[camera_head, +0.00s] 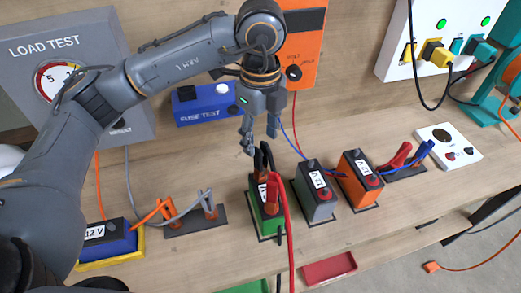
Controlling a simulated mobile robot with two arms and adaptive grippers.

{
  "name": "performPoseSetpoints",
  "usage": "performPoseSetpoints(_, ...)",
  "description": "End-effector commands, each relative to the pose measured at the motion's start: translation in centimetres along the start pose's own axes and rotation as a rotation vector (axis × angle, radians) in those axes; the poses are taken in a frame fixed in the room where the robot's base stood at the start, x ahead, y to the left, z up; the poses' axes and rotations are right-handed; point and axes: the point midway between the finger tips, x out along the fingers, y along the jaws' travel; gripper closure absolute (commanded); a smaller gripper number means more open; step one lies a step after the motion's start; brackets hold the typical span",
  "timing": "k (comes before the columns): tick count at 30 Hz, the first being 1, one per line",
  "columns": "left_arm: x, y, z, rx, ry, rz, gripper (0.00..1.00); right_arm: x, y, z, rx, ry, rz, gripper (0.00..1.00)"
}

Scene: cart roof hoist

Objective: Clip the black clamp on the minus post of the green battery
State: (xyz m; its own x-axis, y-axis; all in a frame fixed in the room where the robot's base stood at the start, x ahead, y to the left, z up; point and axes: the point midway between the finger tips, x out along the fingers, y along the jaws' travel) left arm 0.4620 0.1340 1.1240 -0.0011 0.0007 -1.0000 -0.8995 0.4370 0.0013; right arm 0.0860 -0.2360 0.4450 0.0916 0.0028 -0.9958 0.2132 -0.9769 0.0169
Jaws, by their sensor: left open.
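The green battery (262,222) stands on a dark base in the middle of the bench. A black clamp (263,160) stands upright at its back end, handles up; whether its jaws grip the minus post cannot be told. A red clamp (273,189) with a red cable sits on the battery's front part and covers much of its top. My left gripper (259,140) is open, pointing down just above the black clamp's handles. Nothing shows between its fingers, and contact with the clamp cannot be told. My right gripper is not in view.
A grey battery (315,194) and an orange battery (359,183) stand close to the right. A blue battery (107,240) and orange and grey clamps on a dark stand (197,222) are left. The blue fuse test box (205,106) is behind. A red tray (330,269) lies in front.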

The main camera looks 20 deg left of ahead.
Motion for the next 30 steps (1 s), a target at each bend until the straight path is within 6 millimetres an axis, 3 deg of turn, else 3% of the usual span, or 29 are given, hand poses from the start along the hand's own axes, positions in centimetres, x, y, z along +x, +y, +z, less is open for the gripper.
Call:
performPoseSetpoints(3,-2.3,-0.1,0.0,0.0,-0.001,-0.004,0.48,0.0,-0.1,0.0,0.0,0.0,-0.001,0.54)
performPoseSetpoints(7,-3.7,0.0,0.0,-0.001,0.0,-0.001,0.48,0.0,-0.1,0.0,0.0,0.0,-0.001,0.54)
performPoseSetpoints(25,-4.4,0.0,0.0,0.0,0.0,0.0,0.48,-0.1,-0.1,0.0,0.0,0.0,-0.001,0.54)
performPoseSetpoints(30,-7.0,0.0,0.0,0.0,0.0,-0.001,0.48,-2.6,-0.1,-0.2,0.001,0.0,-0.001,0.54)
